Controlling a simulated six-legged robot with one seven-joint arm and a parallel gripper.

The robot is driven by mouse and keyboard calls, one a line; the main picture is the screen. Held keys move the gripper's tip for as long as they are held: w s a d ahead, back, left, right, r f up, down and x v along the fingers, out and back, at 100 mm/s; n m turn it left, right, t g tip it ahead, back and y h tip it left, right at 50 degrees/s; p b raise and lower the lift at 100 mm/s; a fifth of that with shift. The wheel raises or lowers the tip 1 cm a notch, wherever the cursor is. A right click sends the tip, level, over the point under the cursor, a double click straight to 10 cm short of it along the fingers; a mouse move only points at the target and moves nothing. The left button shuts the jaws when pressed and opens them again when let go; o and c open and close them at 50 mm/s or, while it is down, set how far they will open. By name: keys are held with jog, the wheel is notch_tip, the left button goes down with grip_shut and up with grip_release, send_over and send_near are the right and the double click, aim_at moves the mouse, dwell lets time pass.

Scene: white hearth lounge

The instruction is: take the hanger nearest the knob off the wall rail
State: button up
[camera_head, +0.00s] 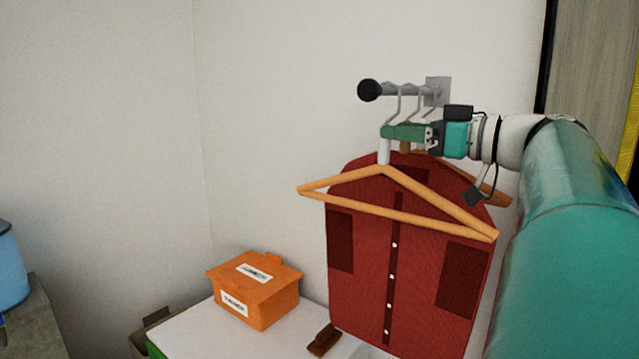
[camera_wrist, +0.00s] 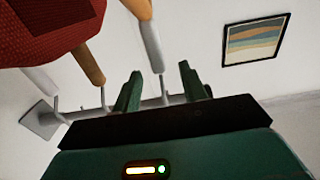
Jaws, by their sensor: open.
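The hanger nearest the black knob (camera_head: 369,90) is orange wood (camera_head: 345,208) with a pale neck (camera_head: 384,152) and a thin metal hook over the wall rail (camera_head: 410,91). It looks bare, in front of a red shirt (camera_head: 366,255). My gripper (camera_head: 386,131) is just below the rail, at the top of this hanger's neck. In the wrist view my gripper (camera_wrist: 160,70) is open, with the pale neck and hook (camera_wrist: 152,48) between its two green fingers, apparently without being squeezed. The head view hides the far finger.
Other hangers hang closer to the wall plate (camera_head: 438,90); their necks (camera_wrist: 88,64) are left of my fingers in the wrist view. The red shirt (camera_wrist: 45,25) is close there too. An orange box (camera_head: 255,290) stands on a white surface below left.

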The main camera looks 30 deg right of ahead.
jog(key=shift+x, duration=1.95)
jog(key=shift+s+d, duration=0.1)
jog(key=shift+c, duration=0.4)
jog(key=shift+f, duration=0.1)
grip_shut()
